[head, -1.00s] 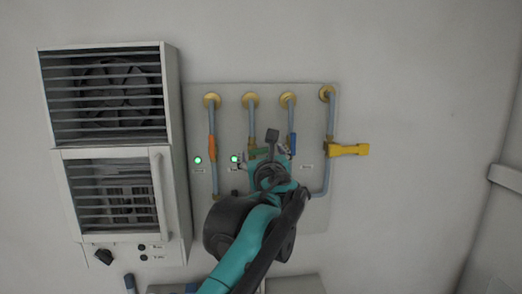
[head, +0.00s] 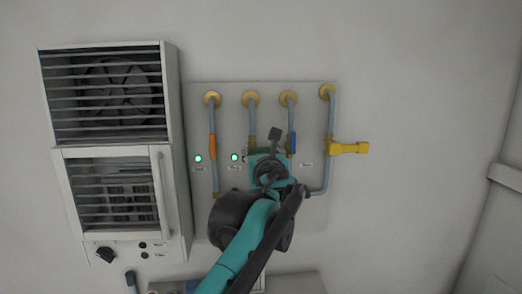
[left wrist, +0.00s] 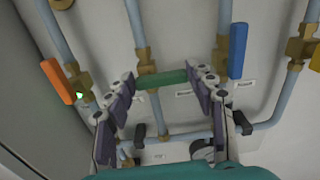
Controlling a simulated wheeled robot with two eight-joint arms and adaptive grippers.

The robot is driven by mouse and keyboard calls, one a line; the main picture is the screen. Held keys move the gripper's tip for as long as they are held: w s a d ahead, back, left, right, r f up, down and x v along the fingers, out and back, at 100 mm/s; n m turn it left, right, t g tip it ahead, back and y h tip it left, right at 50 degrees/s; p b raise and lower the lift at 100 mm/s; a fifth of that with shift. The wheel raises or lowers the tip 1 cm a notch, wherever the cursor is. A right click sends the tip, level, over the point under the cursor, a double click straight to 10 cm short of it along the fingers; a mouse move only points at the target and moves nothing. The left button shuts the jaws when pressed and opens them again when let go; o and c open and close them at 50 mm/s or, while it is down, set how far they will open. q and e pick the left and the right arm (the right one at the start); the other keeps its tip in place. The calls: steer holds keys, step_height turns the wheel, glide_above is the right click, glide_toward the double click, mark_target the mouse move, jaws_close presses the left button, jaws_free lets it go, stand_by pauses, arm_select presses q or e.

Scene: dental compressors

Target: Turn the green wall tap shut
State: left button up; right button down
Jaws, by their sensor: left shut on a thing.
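The green tap handle (head: 259,151) is on the second pipe from the left on the wall panel. In the left wrist view the green handle (left wrist: 162,79) lies crosswise to its vertical pipe. My left gripper (left wrist: 166,84) has its two fingers at the handle's two ends and is shut on it. In the head view my left gripper (head: 265,158) is in front of the panel and hides part of the tap and the lower pipe. My right gripper is not in view.
An orange handle (head: 212,147) and a blue handle (head: 292,143) lie along neighbouring pipes, close on either side. A yellow handle (head: 349,148) sticks out to the right. A slatted white cabinet (head: 116,150) stands left; the wall farther right is clear.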

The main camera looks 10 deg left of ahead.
arm_select(q)
steer(key=shift+m, duration=0.3)
steer(key=o, duration=1.2)
steer(key=shift+c, duration=0.2)
steer(key=v, duration=1.2)
